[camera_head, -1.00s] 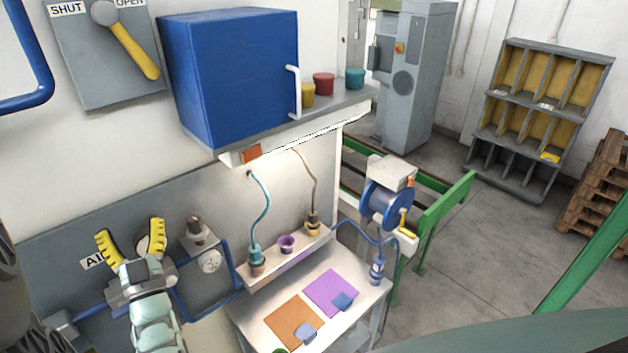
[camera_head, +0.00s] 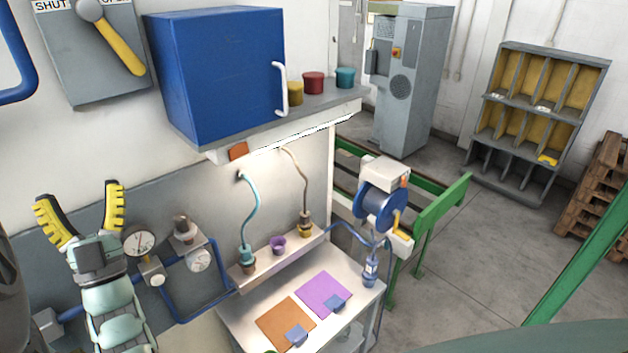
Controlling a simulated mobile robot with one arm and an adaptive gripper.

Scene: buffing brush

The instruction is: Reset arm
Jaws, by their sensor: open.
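My gripper (camera_head: 80,212) is at the lower left of the head view, with its two yellow-and-black fingers spread apart and pointing up. It is open and nothing shows between the fingers. It is in front of the grey wall panel, left of the round pressure gauge (camera_head: 140,241). My pale green arm shows below it, cut off by the bottom edge. I cannot make out a buffing brush for certain.
A workbench (camera_head: 345,327) with an orange mat (camera_head: 285,322) and a purple mat (camera_head: 322,292) stands right of my arm. Blue pipes (camera_head: 190,318) run near the gripper. A blue cabinet (camera_head: 215,75) sits on a shelf above. Open floor lies at the right.

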